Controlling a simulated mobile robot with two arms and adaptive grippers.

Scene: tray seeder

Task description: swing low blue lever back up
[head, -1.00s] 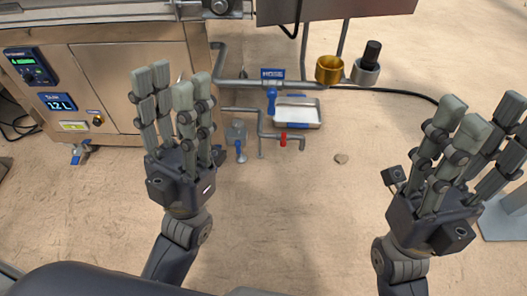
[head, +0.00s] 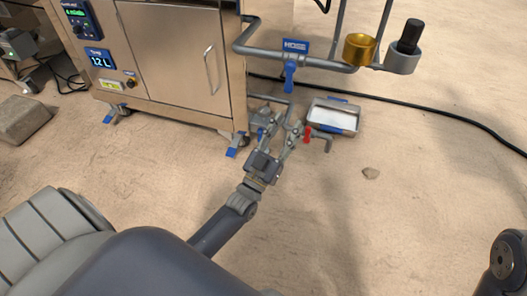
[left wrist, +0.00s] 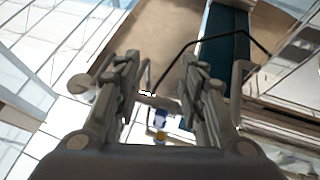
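The low blue lever (head: 262,133) is on a grey pipe fitting low beside the steel cabinet, partly hidden by my left gripper in the head view. My left gripper (head: 281,124) reaches down there with its fingers spread around the fitting area; I cannot tell if they touch it. In the left wrist view the gripper (left wrist: 160,68) is open, with a small blue piece (left wrist: 160,119) between and beyond the fingers, probably the lever. My right gripper is out of view; only part of the right arm shows at the lower right.
The steel cabinet (head: 175,55) stands left of the gripper. Above are a blue HOSE lever (head: 289,75) on a pipe and a gold cup (head: 359,50). A red-handled tap (head: 308,134) is close on the right, before a metal tray (head: 352,105).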

